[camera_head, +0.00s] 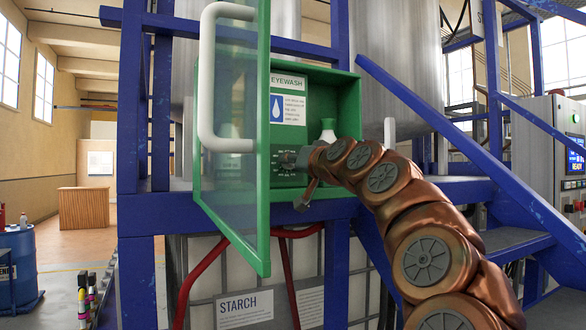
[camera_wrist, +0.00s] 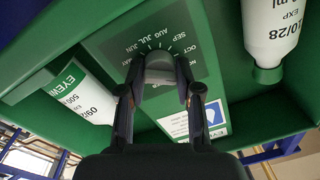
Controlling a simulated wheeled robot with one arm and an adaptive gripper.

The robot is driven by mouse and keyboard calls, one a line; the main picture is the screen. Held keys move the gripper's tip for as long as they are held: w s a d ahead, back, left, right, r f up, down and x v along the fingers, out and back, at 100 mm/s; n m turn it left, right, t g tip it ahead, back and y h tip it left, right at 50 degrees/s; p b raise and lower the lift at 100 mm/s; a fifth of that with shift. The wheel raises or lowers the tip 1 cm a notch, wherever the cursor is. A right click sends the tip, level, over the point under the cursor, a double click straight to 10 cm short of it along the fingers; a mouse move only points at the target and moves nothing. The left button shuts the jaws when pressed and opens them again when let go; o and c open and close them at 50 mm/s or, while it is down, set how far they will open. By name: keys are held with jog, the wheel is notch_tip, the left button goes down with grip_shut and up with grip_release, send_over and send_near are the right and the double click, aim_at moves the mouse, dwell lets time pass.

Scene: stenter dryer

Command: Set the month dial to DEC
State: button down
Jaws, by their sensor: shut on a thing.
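The month dial is a grey knob (camera_wrist: 160,72) on a dark plate (camera_wrist: 192,50) with white month names. JUN, JUL, AUG, SEP and OCT can be read in the wrist view, with NOV partly covered. My gripper (camera_wrist: 160,66) is shut on the knob, one dark finger on each side. DEC and the knob's pointer are hidden, so I cannot tell the set month. In the head view the dial plate (camera_head: 284,159) is inside the green eyewash cabinet (camera_head: 348,98), and my gripper (camera_head: 297,158) reaches it from the right.
The cabinet's glass door (camera_head: 234,120), with a white handle (camera_head: 207,75), stands open left of my arm. White bottles stand either side of the dial, one at right (camera_wrist: 275,35) and one at left (camera_wrist: 82,98). Blue stair rails (camera_head: 450,125) rise behind my arm.

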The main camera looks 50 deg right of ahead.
jog(key=m, duration=0.3)
jog(key=shift+f+m, duration=0.15)
jog(key=shift+m, duration=0.85)
jog(key=c, duration=0.8)
grip_release()
jog(key=shift+s, duration=0.1)
jog(key=v, duration=1.1)
jog(key=shift+s+a, duration=0.15)
jog(key=shift+s, duration=0.25)
